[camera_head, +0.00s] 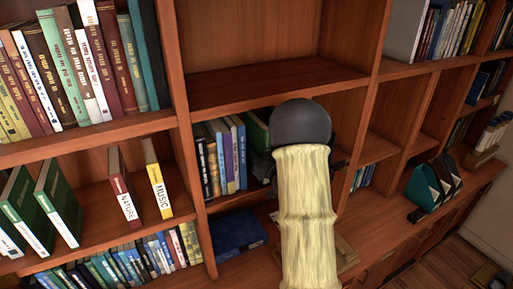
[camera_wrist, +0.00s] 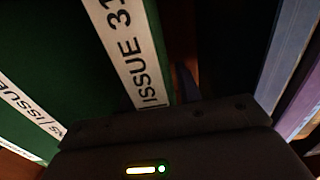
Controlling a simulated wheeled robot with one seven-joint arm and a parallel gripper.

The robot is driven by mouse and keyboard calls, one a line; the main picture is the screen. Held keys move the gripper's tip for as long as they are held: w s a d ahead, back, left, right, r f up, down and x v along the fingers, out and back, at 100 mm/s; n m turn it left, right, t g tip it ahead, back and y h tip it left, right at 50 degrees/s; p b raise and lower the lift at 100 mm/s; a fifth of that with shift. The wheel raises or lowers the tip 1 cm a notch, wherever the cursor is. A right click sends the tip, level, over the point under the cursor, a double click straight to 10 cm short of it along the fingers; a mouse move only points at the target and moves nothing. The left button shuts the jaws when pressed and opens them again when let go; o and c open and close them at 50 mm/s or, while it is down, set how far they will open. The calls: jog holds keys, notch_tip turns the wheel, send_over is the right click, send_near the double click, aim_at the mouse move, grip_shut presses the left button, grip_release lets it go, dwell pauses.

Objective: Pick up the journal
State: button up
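In the wrist view, a green journal (camera_wrist: 50,55) with a white spine label reading "ISSUE 31" stands close in front of my gripper (camera_wrist: 183,98). A second white label reading "ISSUE" (camera_wrist: 22,108) shows on a green volume at the lower left. The body of my gripper fills the bottom of that view, close to the spine. A narrow dark finger shows just right of the label; the other finger is not clear. In the head view, a green cover (camera_head: 257,130) shows in the middle shelf, left of my arm. My arm hides the gripper there.
Several upright books (camera_head: 222,155) stand left of the green cover. A dark blue box (camera_head: 238,233) lies below. More green volumes (camera_head: 58,200) stand near the Nature (camera_head: 123,190) and Music (camera_head: 157,180) dividers. The compartment above (camera_head: 260,85) is empty. Shelf uprights bound the space.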

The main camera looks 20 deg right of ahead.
aim_at(260, 133)
jog(key=shift+w, duration=0.1)
grip_shut()
jog(key=shift+s+r+b, duration=0.2)
jog(key=shift+b, duration=0.35)
jog(key=shift+s+r+b, duration=0.1)
jog(key=shift+b, duration=0.3)
notch_tip(260, 133, up, 7)
jog(key=b, duration=0.2)
jog(key=shift+b, duration=0.35)
jog(key=s+b, duration=0.6)
jog(key=s, duration=1.3)
jog(key=shift+s+d+f, duration=0.2)
jog(key=shift+s+d, duration=0.1)
jog(key=shift+s, duration=0.05)
